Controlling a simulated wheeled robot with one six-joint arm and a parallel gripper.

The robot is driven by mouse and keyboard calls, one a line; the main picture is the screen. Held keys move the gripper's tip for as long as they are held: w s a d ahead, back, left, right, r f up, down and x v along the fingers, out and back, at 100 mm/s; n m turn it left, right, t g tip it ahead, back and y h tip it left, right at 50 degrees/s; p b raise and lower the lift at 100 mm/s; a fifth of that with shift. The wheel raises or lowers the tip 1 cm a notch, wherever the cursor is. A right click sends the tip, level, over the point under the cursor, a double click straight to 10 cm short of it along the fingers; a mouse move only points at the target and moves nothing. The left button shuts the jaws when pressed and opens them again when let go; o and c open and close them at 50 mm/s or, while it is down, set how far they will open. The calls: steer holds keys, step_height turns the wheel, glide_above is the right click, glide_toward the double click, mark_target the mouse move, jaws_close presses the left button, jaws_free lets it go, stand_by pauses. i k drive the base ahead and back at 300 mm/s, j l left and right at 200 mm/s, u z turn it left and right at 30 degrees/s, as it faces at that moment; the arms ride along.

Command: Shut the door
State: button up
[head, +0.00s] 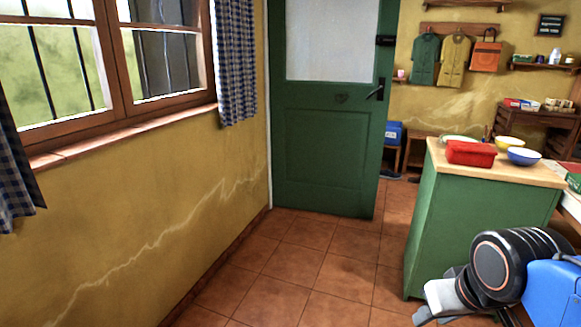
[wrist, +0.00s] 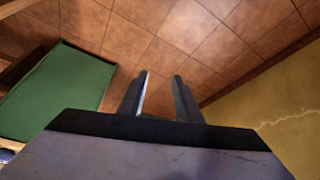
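The green door (head: 325,140) with a pale glass pane stands at the back in the head view, its left edge by the yellow wall. It looks open: its free right edge stands out into the room, in front of a blue box and a small stool. A dark handle (head: 377,90) is near that right edge. In the wrist view my gripper (wrist: 161,76) is open, its two fingers apart with nothing between them, over the tiled floor. The door's handle is not in the wrist view. My arm is at the lower right of the head view, well short of the door.
A green counter (head: 475,225) with a red box (head: 470,153) and bowls stands right of the door. The yellow wall (head: 140,210) with a window runs along the left. Tiled floor (head: 300,265) lies clear between wall and counter. The blue box (head: 394,133) is behind the door's edge.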

mark_target(328, 140)
steer(key=i+j, duration=0.15)
steer(key=i, duration=0.35)
steer(key=i+j+z, duration=0.1)
steer(key=i, duration=0.35)
steer(key=i+j, duration=0.2)
steer(key=i, duration=0.3)
steer(key=i+j+z, duration=0.1)
steer(key=i, duration=0.35)
steer(key=i+j, duration=0.25)
steer(key=i, duration=0.2)
steer(key=i+z, duration=0.05)
